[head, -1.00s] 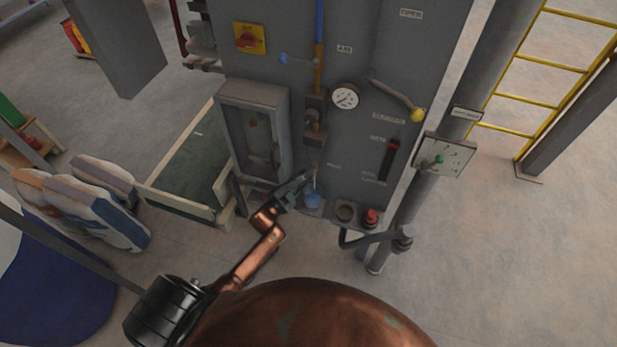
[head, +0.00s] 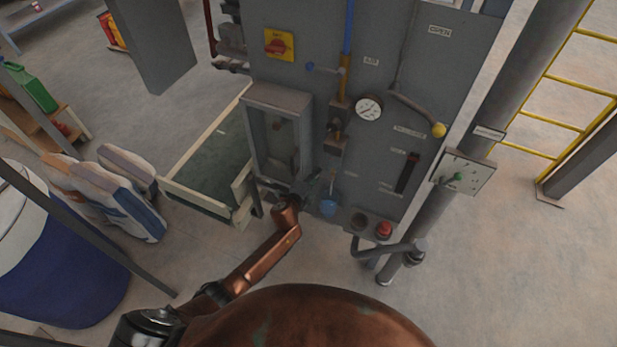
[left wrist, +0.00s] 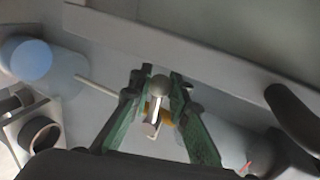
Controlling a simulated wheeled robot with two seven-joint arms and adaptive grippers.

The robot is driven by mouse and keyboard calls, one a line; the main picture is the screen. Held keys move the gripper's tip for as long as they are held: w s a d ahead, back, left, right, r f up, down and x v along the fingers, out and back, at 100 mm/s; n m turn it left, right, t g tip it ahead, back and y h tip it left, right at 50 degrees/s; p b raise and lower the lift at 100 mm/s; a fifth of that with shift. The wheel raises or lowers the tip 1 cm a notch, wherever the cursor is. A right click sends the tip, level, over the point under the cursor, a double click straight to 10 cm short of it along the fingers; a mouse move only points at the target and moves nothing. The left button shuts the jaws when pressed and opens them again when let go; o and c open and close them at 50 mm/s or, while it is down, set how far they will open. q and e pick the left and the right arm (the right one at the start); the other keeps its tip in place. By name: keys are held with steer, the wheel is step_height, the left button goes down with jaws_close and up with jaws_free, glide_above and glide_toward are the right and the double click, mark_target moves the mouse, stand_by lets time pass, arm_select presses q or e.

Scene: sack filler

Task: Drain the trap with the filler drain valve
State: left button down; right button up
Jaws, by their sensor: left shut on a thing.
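My left gripper (head: 312,186) is low at the front of the grey filler cabinet (head: 385,75), just left of a blue cup (head: 328,205). In the left wrist view its two green fingers (left wrist: 160,100) are shut on a short metal lever (left wrist: 154,115) with a round grey end, which looks like the drain valve handle. A bit of brass shows behind the lever. A thin pale tube (left wrist: 97,87) runs from near the fingers toward the blue cup (left wrist: 32,60). In the head view the gripper hides the valve. I cannot make out liquid in the trap. My right gripper is not in view.
A windowed box (head: 277,100) sits on the cabinet just above my left gripper. A framed green-topped platform (head: 205,180) and filled sacks (head: 125,190) stand left.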

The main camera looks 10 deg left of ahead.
arm_select(q)
steer(key=shift+r, duration=0.1)
steer(key=shift+m, duration=0.3)
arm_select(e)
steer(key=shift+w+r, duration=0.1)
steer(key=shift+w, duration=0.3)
arm_select(q)
steer(key=c, duration=1.8)
jaws_free()
steer(key=shift+r, duration=0.1)
steer(key=v, duration=1.2)
steer(key=shift+d, duration=0.2)
